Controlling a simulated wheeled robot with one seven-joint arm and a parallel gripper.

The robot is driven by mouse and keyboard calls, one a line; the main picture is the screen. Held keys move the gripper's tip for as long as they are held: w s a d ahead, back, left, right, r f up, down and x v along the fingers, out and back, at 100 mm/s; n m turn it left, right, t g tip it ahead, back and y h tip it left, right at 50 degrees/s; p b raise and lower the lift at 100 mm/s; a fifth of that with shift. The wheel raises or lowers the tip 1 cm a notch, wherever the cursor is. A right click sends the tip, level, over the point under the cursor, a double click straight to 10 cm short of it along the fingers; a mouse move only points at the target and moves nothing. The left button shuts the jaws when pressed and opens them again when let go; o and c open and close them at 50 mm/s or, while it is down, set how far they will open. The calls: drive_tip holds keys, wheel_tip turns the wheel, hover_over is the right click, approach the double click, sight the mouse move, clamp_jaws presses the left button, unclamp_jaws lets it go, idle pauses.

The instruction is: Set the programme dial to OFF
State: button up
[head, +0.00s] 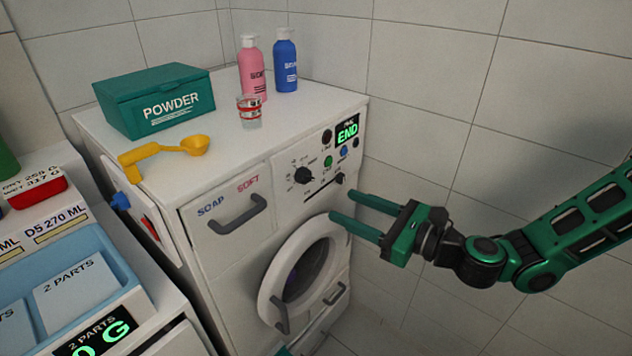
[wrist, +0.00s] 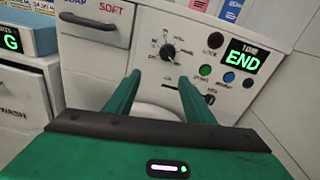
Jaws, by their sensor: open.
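The programme dial (head: 303,175) is a black round knob with small marks around it, on the white front panel of the washing machine (head: 235,245). In the wrist view the dial (wrist: 168,51) shows above and between my fingers; its marks are too small to read surely. My gripper (head: 340,205) is green, open and empty. It is in front of the machine, to the right of and below the dial in the head view, apart from it. In the wrist view, my gripper (wrist: 157,82) has its two fingers spread toward the panel.
A display (head: 347,130) reads END, with coloured buttons below it and another black knob (head: 340,179). The soap drawer (head: 230,215) and round door (head: 300,268) are shut. A powder box (head: 155,100), yellow scoop (head: 195,145), cup (head: 249,112) and two bottles stand on top. A wall is at right.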

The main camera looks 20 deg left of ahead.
sight(311, 180)
drive_tip(key=w+a, duration=0.1)
drive_tip(key=a, duration=0.2)
drive_tip(key=w+a+r+m, duration=0.1)
drive_tip(key=w+a, duration=0.1)
drive_tip(key=a, duration=0.1)
drive_tip(key=w+a+m+t, duration=0.1)
drive_tip(key=w+a, duration=0.1)
drive_tip(key=a, duration=0.2)
drive_tip(key=shift+a+r, duration=0.1)
drive_tip(key=shift+r, duration=0.1)
drive_tip(key=shift+c, duration=0.7)
drive_tip(key=c, duration=0.9)
